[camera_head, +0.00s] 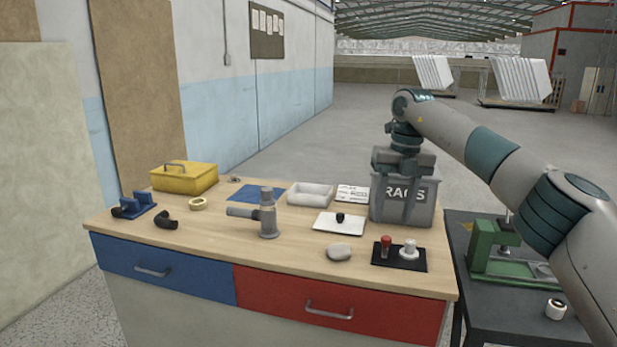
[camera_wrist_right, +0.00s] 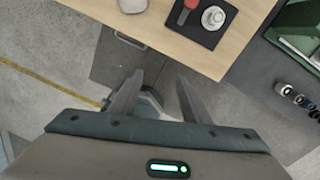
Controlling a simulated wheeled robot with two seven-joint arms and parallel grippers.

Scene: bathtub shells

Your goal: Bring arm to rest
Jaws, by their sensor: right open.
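My right arm (camera_head: 490,150) reaches in from the right in the head view, with its elbow and forearm raised. My right gripper (camera_head: 404,176) hangs down at its end and covers part of the grey RAGS bin (camera_head: 390,211) in the picture. In the right wrist view, my right gripper (camera_wrist_right: 158,76) has its two fingers apart with nothing between them. Below them is floor and part of my base, with the workbench front edge above them in the picture. My left gripper is in neither view.
The wooden workbench (camera_head: 300,245) carries a yellow toolbox (camera_head: 184,178), a grey pipe fitting (camera_head: 267,213), a white tray (camera_head: 310,194), and a black mat (camera_head: 399,262) with red and white parts. A green machine (camera_head: 495,245) stands on a dark side table at the right.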

